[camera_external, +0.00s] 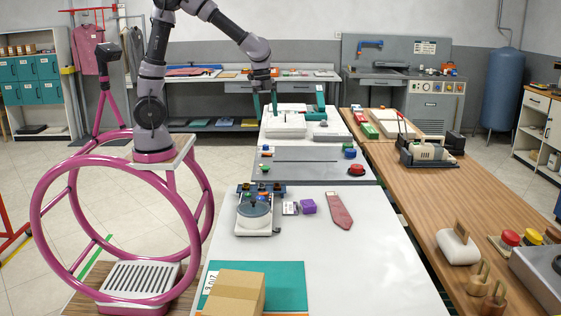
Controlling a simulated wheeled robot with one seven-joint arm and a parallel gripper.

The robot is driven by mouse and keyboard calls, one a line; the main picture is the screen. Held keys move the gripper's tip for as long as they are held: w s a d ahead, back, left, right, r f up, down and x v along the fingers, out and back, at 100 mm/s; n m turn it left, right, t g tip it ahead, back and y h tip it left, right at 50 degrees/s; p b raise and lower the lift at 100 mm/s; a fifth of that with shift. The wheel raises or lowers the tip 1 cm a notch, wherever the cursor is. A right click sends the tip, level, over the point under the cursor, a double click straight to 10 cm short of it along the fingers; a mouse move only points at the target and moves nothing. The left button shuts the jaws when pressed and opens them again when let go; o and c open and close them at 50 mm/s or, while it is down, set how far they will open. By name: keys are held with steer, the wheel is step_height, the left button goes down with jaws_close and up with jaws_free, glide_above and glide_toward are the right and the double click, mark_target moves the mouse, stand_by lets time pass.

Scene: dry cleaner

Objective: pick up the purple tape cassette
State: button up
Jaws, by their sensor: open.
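A small purple block (308,206), which looks like the purple tape cassette, lies on the white table between a small grey-and-white item and a red tie-shaped cloth. My gripper (270,106) has green fingers pointing down. It is open and empty, over the far part of the table near a white device, well beyond the purple block and apart from it. The fingertips are small in this view, so their exact height above the table is hard to tell.
A grey-and-white item (290,208) is left of the purple block, and a red cloth (340,211) is right of it. A round-topped device (255,213) stands further left. A cardboard box (235,292) sits at the near edge. The white table (370,262) is clear at near right.

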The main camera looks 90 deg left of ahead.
steer(key=w+f+m+g+h, duration=0.25)
steer(key=w+f+h, duration=0.4)
steer(key=f, duration=0.95)
steer(key=m+t+h, duration=0.2)
steer(key=t+h, duration=0.2)
glide_toward(307, 201)
steer(key=shift+w+f+n+g, duration=0.2)
steer(key=shift+f+n+g, duration=0.05)
steer(key=shift+f, duration=0.15)
steer(key=shift+d+f, duration=0.15)
steer(key=x, duration=0.5)
steer(key=shift+d, duration=0.1)
steer(key=x, duration=0.5)
steer(key=shift+w+d, duration=0.25)
steer(key=c, duration=1)
